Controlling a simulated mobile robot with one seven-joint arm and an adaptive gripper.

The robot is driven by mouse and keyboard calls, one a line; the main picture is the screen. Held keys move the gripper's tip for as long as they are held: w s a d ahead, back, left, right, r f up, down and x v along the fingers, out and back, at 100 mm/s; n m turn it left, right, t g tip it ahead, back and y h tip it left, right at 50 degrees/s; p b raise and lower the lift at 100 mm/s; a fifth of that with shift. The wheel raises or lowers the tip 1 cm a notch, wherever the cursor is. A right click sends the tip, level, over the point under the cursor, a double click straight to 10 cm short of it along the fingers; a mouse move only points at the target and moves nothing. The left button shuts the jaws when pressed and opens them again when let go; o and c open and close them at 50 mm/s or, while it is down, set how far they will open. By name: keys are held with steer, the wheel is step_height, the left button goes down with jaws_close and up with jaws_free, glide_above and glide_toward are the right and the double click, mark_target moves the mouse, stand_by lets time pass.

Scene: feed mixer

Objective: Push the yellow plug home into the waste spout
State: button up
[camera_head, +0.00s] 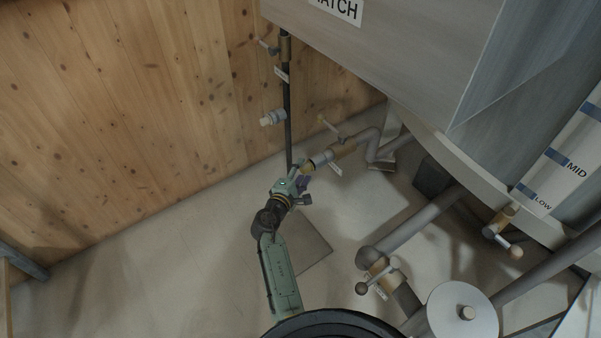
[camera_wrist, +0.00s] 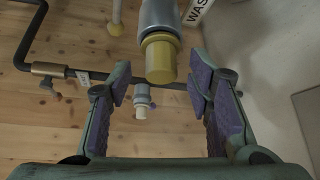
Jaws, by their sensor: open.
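The yellow plug (camera_wrist: 160,60) sits in the mouth of the grey waste spout (camera_wrist: 159,14), with a good length of it sticking out toward me. In the head view the plug (camera_head: 308,167) shows small at the spout's (camera_head: 323,158) lower left end, beside my gripper. My gripper (camera_wrist: 160,88) is open and empty, its purple-padded fingers apart. In the wrist view the plug appears between and above the fingertips; I cannot tell if anything touches. My gripper (camera_head: 298,184) partly hides this area in the head view.
A valve handle (camera_head: 329,124) and a white tag (camera_head: 336,169) are close to the spout. A pale fitting (camera_head: 272,117) is by the wooden wall, near a dark vertical pipe (camera_head: 287,95). The mixer body (camera_head: 400,50) overhangs at upper right. Another valve (camera_head: 378,275) stands lower right.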

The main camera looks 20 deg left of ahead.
steer(key=s+a+r, duration=0.1)
steer(key=s+r, duration=0.1)
steer(key=s, duration=0.9)
steer(key=shift+s+a, duration=0.15)
steer(key=shift+s, duration=0.25)
